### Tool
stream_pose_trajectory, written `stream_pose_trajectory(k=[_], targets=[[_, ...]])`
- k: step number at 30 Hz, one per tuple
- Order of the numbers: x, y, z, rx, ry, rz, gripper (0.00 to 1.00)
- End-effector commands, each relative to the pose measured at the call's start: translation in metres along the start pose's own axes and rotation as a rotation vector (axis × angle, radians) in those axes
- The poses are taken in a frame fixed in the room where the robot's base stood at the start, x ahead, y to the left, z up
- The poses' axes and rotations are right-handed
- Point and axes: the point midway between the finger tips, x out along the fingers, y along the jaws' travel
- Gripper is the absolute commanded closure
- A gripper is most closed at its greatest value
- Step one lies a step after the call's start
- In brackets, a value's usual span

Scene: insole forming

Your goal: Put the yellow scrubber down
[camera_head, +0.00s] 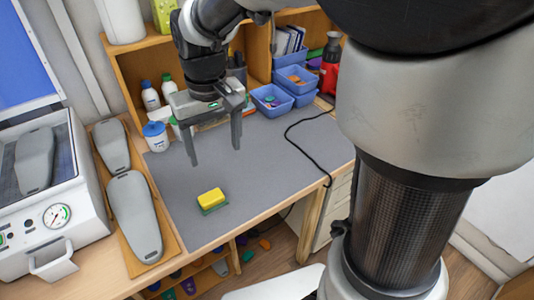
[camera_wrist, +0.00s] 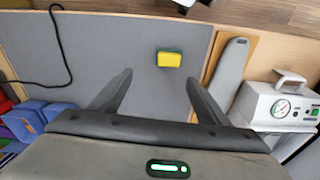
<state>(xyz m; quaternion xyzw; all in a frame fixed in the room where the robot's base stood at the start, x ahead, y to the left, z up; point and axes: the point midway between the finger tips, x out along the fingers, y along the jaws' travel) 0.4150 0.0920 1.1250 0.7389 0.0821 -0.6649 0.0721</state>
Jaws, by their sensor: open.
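The yellow scrubber (camera_head: 211,198), with a green underside, lies on the grey mat (camera_head: 270,150) near the front edge of the workbench. It also shows in the wrist view (camera_wrist: 169,59), lying beyond the fingertips and between their lines. My gripper (camera_head: 215,158) is open and empty above the mat, behind the scrubber and apart from it. In the wrist view my gripper (camera_wrist: 158,77) has its two fingers spread wide with nothing between them.
Grey insole forms (camera_head: 134,215) lie on a wooden board left of the mat, beside a press machine (camera_head: 45,200) with a gauge. Bottles (camera_head: 151,97) and blue bins (camera_head: 271,100) stand at the back. A black cable (camera_head: 300,145) crosses the mat's right side. The mat around the scrubber is clear.

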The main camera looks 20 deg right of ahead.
Motion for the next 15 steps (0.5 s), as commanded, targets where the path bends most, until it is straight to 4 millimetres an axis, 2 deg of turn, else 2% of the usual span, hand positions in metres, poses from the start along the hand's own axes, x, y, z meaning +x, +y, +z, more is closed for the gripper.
stream_pose_trajectory(k=[1,3,6,10,15], targets=[[-0.022,0.011,0.015,0.028,0.051,0.003,0.30],[-0.045,0.024,0.039,0.063,0.114,0.009,0.30],[-0.069,0.038,0.074,0.109,0.199,0.023,0.30],[-0.085,0.051,0.114,0.162,0.293,0.044,0.30],[-0.090,0.057,0.144,0.201,0.366,0.064,0.30]])
